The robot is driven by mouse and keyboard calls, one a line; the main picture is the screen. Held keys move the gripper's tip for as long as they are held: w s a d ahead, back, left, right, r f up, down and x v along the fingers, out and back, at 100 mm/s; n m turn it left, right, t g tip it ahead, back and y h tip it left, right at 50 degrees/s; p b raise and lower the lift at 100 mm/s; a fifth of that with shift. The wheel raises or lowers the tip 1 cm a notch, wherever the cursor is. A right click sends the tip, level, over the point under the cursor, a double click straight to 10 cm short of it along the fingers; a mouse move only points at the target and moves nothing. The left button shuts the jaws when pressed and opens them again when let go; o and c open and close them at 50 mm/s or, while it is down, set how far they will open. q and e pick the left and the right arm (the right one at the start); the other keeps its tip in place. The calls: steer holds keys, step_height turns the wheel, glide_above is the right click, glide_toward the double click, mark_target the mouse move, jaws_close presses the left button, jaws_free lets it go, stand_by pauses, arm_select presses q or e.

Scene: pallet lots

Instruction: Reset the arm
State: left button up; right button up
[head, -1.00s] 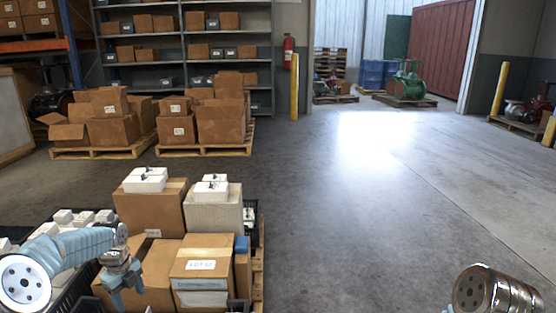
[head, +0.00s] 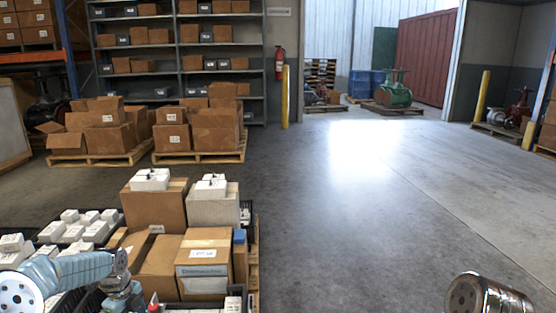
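My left arm (head: 70,270) comes in from the lower left, over a black crate of white boxes. My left gripper (head: 122,298) points down at the bottom edge, beside the front cardboard boxes. Its fingertips are cut off or hidden, so I cannot tell whether it is open or holds anything. My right arm (head: 485,298) shows only as a rounded metallic link at the bottom right. Its gripper is out of view.
Cardboard boxes (head: 153,208) with small white boxes (head: 150,179) on top stand close in front. White boxes (head: 75,230) fill crates at left. Loaded pallets (head: 200,157) and shelves (head: 223,82) stand behind. The floor (head: 350,210) at centre and right is clear.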

arm_select(q)
steer(key=s+d+f+n+h, duration=0.2)
steer(key=s+d+f+n, duration=0.25)
steer(key=d+f, duration=0.45)
steer(key=s+d+f+n+h, duration=0.1)
steer(key=s+d+f+n, duration=0.3)
steer(key=d+f+n, duration=0.45)
steer(key=s+d+f+n, duration=0.2)
steer(key=s+d+n, duration=0.35)
steer(key=s, duration=0.35)
steer(key=s+d+f+n, duration=0.1)
steer(key=s+d+n, duration=0.45)
steer(key=s, duration=0.35)
steer(key=w+d+r+m+p, duration=0.1)
steer(key=w+d+r+p, duration=0.1)
steer(key=r, duration=0.3)
steer(key=shift+w+d+r+t+p, duration=0.2)
steer(key=shift+w+t+p, duration=0.1)
steer(key=shift+w+p, duration=0.2)
